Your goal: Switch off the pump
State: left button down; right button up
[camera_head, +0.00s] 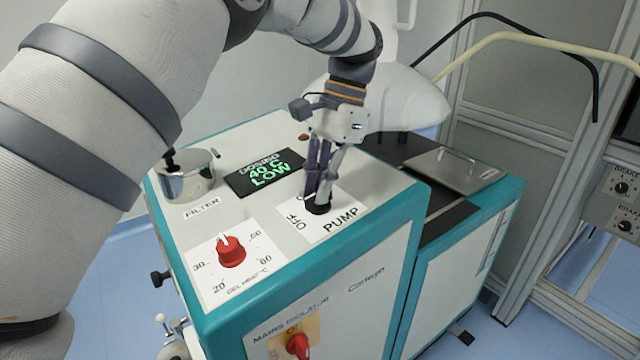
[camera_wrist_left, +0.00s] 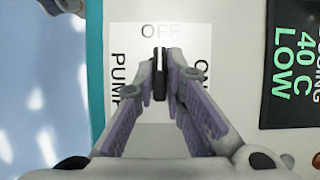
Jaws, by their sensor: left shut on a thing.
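The pump switch is a black rotary knob (camera_head: 318,207) on a white plate (camera_head: 338,212) marked OFF and PUMP on the machine's top. In the left wrist view, the knob (camera_wrist_left: 160,72) shows as a narrow black bar with a white line, lying along the direction of the OFF label (camera_wrist_left: 160,31). The ON label at the right is partly hidden by a finger. My left gripper (camera_head: 319,195) points down from above, its fingers (camera_wrist_left: 161,80) shut on the knob from both sides. My right gripper is in neither view.
A display (camera_head: 264,173) reads DOSING 40 C LOW. A metal filter pot (camera_head: 188,181) stands at the left, and a red temperature dial (camera_head: 231,251) is in front of it. A red mains isolator (camera_head: 298,345) is on the front face. A metal lid (camera_head: 452,171) lies at the right.

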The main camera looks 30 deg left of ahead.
pick_arm(q)
jog(key=c, duration=1.7)
grip_release()
jog(key=shift+o, duration=0.2)
jog(key=v, duration=0.7)
jog(key=shift+f, duration=0.1)
jog(key=shift+d+r, duration=0.1)
jog(key=shift+r, duration=0.2)
